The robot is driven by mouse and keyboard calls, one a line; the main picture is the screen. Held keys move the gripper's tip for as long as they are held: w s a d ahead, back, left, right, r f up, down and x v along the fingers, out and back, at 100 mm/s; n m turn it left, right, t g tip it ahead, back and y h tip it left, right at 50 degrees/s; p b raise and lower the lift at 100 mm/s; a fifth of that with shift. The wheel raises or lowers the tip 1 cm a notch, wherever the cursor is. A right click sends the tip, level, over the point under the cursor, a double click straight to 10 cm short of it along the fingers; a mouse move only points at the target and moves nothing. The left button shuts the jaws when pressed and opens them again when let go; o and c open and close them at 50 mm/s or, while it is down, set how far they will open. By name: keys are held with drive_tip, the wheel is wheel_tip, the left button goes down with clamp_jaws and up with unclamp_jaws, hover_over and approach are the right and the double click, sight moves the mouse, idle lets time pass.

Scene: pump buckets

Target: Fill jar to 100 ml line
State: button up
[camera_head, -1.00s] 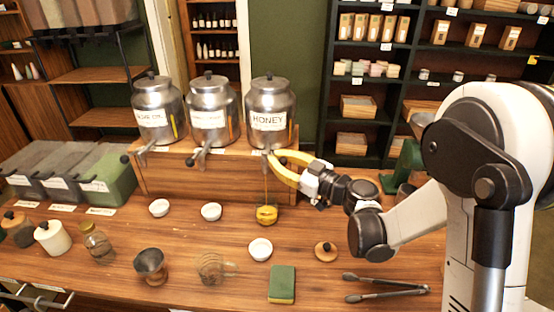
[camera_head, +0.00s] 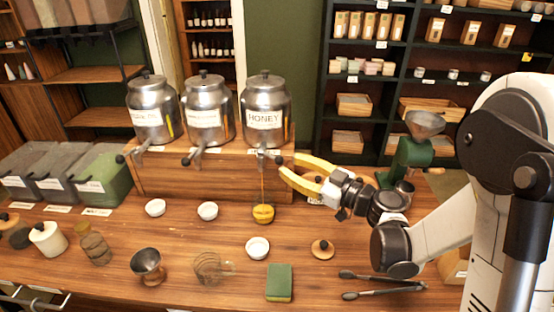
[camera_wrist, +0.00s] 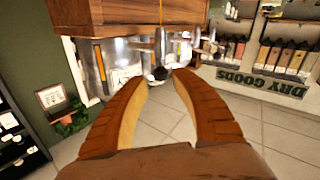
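The honey dispenser (camera_head: 265,108) is a steel canister labelled HONEY, rightmost of three on the wooden stand. Its tap (camera_head: 262,156) is at the front, and a thin amber stream (camera_head: 262,185) runs down from it. The stream falls into a small glass jar (camera_head: 263,214) holding yellow honey on the table; its line is too small to read. My gripper (camera_head: 288,163) has yellow fingers, open and empty, just right of the tap. In the wrist view the open fingers (camera_wrist: 159,78) point towards a black knob (camera_wrist: 160,73); I cannot tell whether they touch it.
Two other canisters (camera_head: 152,112) (camera_head: 208,112) stand left of the honey. White bowls (camera_head: 155,207) (camera_head: 208,210) (camera_head: 257,248), a wooden lid (camera_head: 323,249), a green sponge (camera_head: 279,282) and tongs (camera_head: 380,285) lie on the table (camera_head: 200,235). A green grinder (camera_head: 408,160) stands behind my arm.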

sight(270, 156)
drive_tip(key=v, duration=0.5)
drive_tip(key=shift+c, duration=1.4)
drive_tip(key=shift+s+a+r+n+h+p, duration=0.25)
drive_tip(key=shift+a+r+n+p, duration=0.15)
drive_tip(key=shift+a+r, duration=0.2)
drive_tip(key=shift+s+a+r+n+h+p, duration=0.15)
drive_tip(key=shift+s+a+r+n+p, duration=0.15)
drive_tip(key=shift+a+r+p, duration=0.2)
clamp_jaws()
drive_tip(key=s+a+r+n+t+h+p, duration=0.1)
drive_tip(key=s+a+r+n+h+p, duration=0.2)
drive_tip(key=s+a+r+n, duration=0.1)
drive_tip(key=w+a+f+b, duration=0.1)
drive_tip(key=w+f+b, duration=0.1)
drive_tip(key=w, duration=0.3)
drive_tip(key=w+a+f+n+b, duration=0.1)
drive_tip(key=w+a+b, duration=0.1)
drive_tip(key=w, duration=0.3)
drive_tip(key=shift+w+a+f+b, duration=0.15)
drive_tip(key=shift+a+f+b, duration=0.05)
drive_tip(key=shift+f+b, duration=0.2)
